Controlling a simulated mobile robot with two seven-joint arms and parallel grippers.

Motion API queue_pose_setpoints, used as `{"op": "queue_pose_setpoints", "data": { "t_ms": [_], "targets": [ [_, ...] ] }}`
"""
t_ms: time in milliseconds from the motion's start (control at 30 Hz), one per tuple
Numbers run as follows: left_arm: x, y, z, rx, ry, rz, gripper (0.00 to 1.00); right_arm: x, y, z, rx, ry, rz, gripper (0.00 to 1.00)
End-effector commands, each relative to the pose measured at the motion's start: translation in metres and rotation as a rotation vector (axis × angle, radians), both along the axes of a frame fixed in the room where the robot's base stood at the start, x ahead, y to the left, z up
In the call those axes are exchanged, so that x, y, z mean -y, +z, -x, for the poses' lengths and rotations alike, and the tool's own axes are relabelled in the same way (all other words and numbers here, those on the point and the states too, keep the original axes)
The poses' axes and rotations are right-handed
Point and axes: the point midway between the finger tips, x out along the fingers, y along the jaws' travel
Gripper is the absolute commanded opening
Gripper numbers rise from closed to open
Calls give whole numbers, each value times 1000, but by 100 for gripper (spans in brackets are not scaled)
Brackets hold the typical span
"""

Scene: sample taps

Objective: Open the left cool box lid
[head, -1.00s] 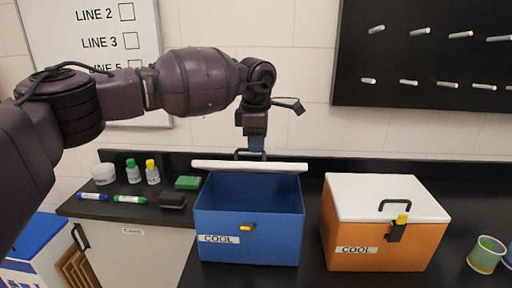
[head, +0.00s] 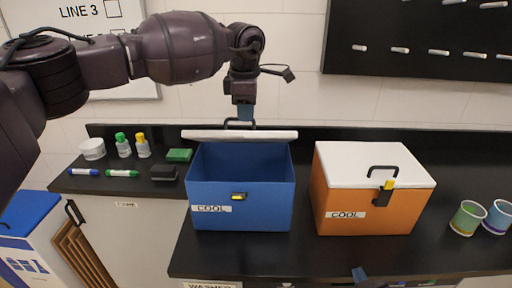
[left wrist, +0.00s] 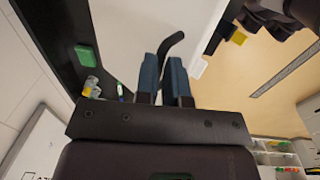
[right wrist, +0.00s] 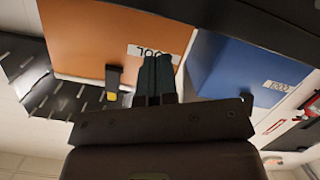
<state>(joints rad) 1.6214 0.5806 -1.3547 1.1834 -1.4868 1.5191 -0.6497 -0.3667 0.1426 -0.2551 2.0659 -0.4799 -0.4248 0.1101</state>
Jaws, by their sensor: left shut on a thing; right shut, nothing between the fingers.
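In the left wrist view the handle (left wrist: 172,45) passes between the blue fingers, beside the white lid (left wrist: 120,35). My right gripper (right wrist: 158,62) is shut and empty, facing the box fronts; a blue fingertip shows at the head view's bottom edge.
An orange cool box (head: 345,195) with a shut white lid (head: 372,165) stands to the right. Two cups (head: 467,217) are at the far right. The counter front (head: 300,251) is clear.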

Motion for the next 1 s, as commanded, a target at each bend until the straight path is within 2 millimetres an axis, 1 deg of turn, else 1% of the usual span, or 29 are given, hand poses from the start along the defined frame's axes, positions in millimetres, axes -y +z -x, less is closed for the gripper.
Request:
{"op": "queue_pose_setpoints", "data": {
  "t_ms": [33, 100, 400, 700, 1000],
  "targets": [
    [-1, -2, -1, 0, 2, -2, 0, -12, 12, -11, 25, 28, 85, 0],
    [-1, -2, -1, 0, 2, -2, 0, -25, 20, -19, 37, 59, 209, 0],
    [-1, -2, -1, 0, 2, -2, 0, -76, 46, -42, 71, 178, 728, 0],
    [-1, -2, -1, 0, 2, -2, 0, -124, 78, -57, 114, 252, 1261, 0],
    [-1, -2, -1, 0, 2, -2, 0, -171, 115, -64, 149, 264, 1799, 0]
  ]
}}
